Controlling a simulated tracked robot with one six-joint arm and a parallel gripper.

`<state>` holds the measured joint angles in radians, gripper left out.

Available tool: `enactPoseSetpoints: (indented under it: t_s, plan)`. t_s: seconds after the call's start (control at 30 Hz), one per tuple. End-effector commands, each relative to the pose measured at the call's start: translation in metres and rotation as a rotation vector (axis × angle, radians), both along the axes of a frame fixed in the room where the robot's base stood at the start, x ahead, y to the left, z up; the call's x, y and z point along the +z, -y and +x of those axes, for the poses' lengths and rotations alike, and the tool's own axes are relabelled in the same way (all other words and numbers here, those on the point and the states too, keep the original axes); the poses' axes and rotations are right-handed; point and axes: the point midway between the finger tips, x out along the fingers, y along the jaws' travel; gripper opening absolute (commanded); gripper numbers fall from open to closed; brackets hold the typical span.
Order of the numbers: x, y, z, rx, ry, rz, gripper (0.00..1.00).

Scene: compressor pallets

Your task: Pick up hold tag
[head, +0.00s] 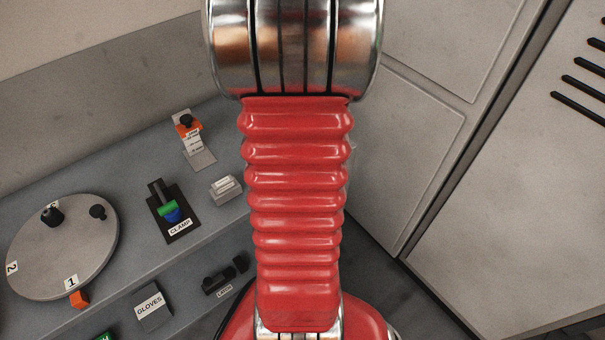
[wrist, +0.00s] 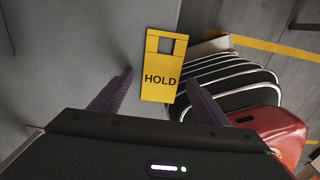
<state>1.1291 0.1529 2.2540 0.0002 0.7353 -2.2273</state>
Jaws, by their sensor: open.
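The hold tag (wrist: 162,85) is a yellow rectangular plate with the black word HOLD and a square opening near its top. It shows in the wrist view, upright in the picture, just beyond my gripper and nearly between its fingers. My gripper (wrist: 158,82) is open, with one dark finger on each side of the tag's lower part. The right finger's tip is close to the tag's right edge; I cannot tell whether they touch. What the tag hangs from or rests on is not clear. The head view shows neither the tag nor my gripper.
The head view shows a grey bench with a round dial plate (head: 60,250), a clamp switch (head: 172,212), and a gloves box (head: 152,306).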

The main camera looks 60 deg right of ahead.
Motion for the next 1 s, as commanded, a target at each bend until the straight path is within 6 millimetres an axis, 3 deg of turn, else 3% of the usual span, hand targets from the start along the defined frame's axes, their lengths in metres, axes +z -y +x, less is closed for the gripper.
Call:
enactPoseSetpoints:
  t_s: [0.63,1.0]
  plan:
    - [-0.0002,0.0003,-0.0001,0.000,0.000,0.000,0.69]
    - [-0.0003,0.0000,-0.0002,0.000,0.000,0.000,0.43]
